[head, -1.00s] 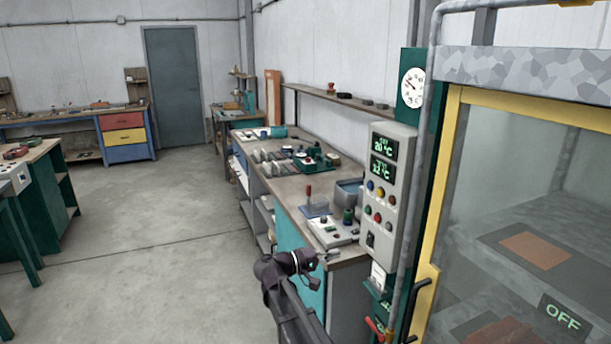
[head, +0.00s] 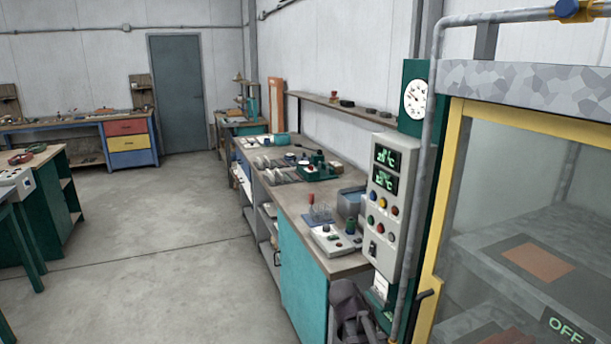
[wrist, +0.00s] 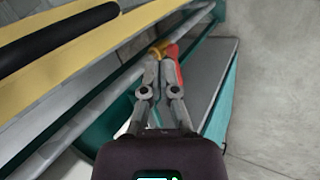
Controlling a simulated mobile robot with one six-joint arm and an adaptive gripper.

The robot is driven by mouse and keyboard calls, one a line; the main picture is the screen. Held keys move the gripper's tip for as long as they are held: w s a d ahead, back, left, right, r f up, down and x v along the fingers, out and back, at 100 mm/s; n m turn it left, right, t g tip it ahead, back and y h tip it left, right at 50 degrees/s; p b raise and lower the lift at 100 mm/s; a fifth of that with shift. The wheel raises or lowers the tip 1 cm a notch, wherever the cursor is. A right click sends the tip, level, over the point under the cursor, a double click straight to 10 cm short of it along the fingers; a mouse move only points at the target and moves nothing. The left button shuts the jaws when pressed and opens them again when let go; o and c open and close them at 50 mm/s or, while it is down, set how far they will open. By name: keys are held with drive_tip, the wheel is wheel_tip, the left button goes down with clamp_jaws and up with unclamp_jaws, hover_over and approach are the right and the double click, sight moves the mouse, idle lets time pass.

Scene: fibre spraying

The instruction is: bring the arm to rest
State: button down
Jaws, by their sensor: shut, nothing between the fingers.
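My gripper (wrist: 160,66) shows in the wrist view with its two grey fingers shut and nothing held between them. Beyond the fingertips are a red lever (wrist: 174,62) and a yellow fitting (wrist: 158,47); I cannot tell how large the gap to them is. In the head view my dark arm is folded low at the bottom, in front of the workbench end and the control post. The gripper fingers cannot be made out there.
A glass booth with a yellow frame (head: 440,205) stands at the right. A control panel (head: 388,205) and a grey pipe (head: 421,180) are beside it. A workbench (head: 300,195) with tools runs along the wall.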

drive_tip(key=s+a+f+m+y, duration=0.1)
drive_tip(key=s+a+f+y, duration=0.1)
drive_tip(key=s+y, duration=0.4)
drive_tip(key=shift+s+m+g, duration=0.3)
drive_tip(key=shift+s, duration=0.25)
drive_tip(key=shift+f, duration=0.1)
idle(0.8)
